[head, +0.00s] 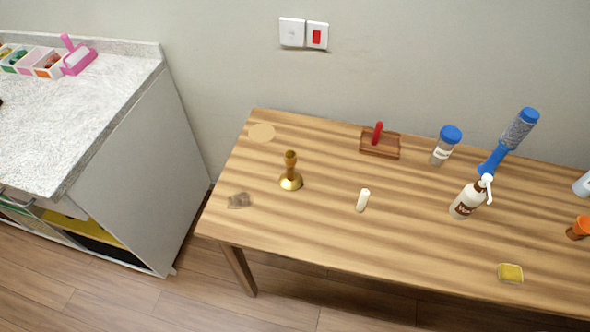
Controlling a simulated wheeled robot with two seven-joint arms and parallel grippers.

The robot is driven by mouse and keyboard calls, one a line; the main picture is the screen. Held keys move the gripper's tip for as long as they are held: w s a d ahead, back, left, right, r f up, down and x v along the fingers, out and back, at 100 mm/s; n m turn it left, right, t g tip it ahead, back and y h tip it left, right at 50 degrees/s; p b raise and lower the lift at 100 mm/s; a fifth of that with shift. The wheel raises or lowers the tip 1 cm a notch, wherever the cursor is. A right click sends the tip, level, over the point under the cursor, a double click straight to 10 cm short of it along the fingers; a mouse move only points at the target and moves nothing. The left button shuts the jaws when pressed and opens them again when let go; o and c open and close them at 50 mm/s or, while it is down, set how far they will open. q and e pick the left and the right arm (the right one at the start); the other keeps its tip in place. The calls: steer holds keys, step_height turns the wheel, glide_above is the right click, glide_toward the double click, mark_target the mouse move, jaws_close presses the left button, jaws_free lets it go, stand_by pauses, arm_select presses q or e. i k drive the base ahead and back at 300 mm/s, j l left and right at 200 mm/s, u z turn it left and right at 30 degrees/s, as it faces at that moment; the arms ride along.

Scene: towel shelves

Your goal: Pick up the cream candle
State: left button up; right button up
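The cream candle (363,200) is a short, pale cylinder standing on the wooden table (320,225), near the table's middle. It looks upright, with nothing touching it. Neither of my grippers shows in the head view.
Behind the candle is a wooden block with a red handle (378,136). A grey counter (80,125) stands left. The table around the candle is clear.

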mark_target(364, 194)
steer(key=k+l, duration=0.1)
steer(key=l, duration=0.85)
steer(key=k+l+u, duration=0.1)
steer(key=l, duration=0.35)
steer(key=k+l, duration=0.15)
steer(key=l, duration=0.35)
steer(key=k+l, duration=0.1)
steer(key=l, duration=0.35)
